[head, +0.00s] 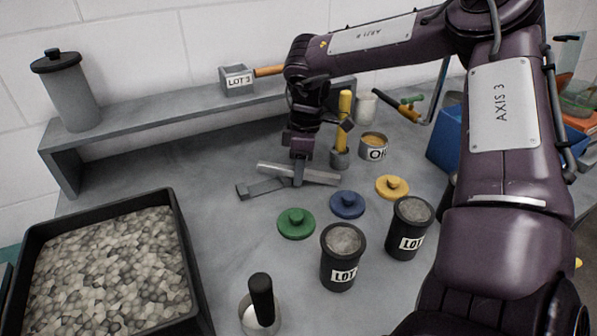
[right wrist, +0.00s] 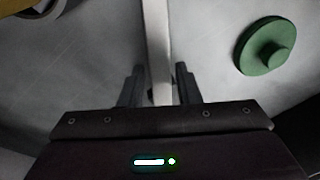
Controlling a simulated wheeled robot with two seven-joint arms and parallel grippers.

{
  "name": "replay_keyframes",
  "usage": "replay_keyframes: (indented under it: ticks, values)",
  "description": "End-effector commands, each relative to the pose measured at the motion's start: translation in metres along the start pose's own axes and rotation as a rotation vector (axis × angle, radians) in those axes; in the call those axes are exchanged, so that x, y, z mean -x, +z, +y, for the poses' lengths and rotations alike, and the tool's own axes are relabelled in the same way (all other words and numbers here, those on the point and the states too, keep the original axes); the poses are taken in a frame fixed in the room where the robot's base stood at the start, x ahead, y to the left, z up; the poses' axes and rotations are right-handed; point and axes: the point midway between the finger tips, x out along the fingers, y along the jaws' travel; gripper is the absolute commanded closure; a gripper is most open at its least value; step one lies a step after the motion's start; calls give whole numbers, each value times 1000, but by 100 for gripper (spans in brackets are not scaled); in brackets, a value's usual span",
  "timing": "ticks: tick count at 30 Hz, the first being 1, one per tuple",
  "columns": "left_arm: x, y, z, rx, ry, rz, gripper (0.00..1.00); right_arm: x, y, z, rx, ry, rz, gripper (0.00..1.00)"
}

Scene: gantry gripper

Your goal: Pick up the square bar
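A light grey square bar (head: 322,177) lies on the grey bench, below my right gripper. It also shows in the right wrist view (right wrist: 157,45), running lengthwise between the two fingers. My right gripper (head: 299,181) points down over the bar; in the right wrist view (right wrist: 159,82) its fingers are open on either side of the bar, with a gap on each side. Part of the bar is hidden behind the gripper in the head view. A darker, flatter grey bar (head: 263,188) lies just in front and to the left. My left gripper is out of view.
Green (head: 296,223), blue (head: 347,204) and yellow (head: 392,187) knobbed lids lie in front and to the right. Black LOT cups (head: 340,274) stand nearer. A gravel tray (head: 181,235) is at left, a shelf (head: 160,103) behind. A yellow-handled tool (head: 344,107) stands close behind the gripper.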

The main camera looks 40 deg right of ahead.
Motion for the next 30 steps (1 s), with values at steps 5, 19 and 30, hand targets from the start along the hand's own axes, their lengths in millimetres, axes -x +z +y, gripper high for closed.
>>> replay_keyframes:
  ticks: [5,19,30]
  values:
    - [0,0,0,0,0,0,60,-1,0,0,1,1,1,70]
    - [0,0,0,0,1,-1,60,0,0,0,1,1,1,100]
    - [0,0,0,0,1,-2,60,21,-3,-2,2,4,2,100]
